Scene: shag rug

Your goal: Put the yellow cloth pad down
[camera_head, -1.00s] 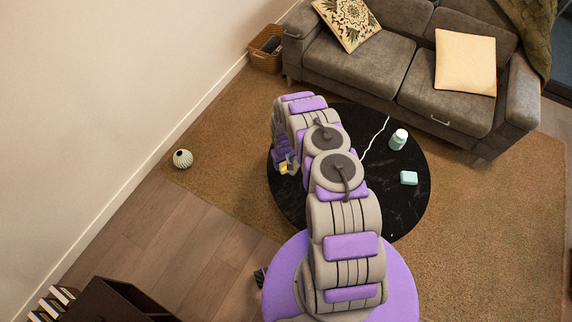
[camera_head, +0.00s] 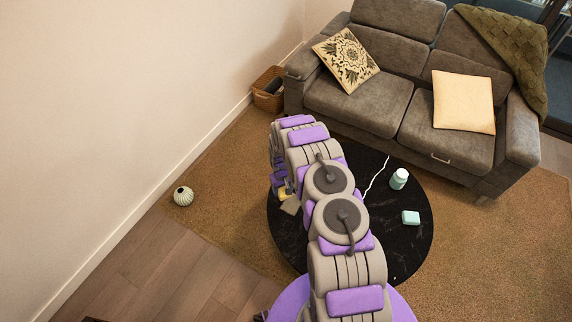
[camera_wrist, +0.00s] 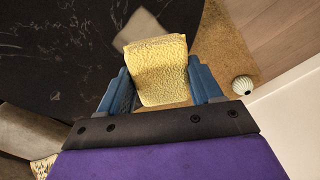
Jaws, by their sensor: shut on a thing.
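The yellow cloth pad (camera_wrist: 158,72) is between the two blue fingers of my gripper (camera_wrist: 159,84) in the wrist view. My gripper is shut on it. The pad looks square, thick and textured. In the head view only a small part of the pad (camera_head: 283,192) shows beside my arm, over the left part of the round black table (camera_head: 400,250). My gripper (camera_head: 280,185) is mostly hidden behind my arm there. I cannot tell how high the pad is above the table.
A flat greyish piece (camera_head: 291,206) lies near the table's left side. A mint bottle (camera_head: 399,179), a mint box (camera_head: 411,217) and a white cord (camera_head: 376,174) are on the table's right part. The sofa (camera_head: 365,100) stands behind.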

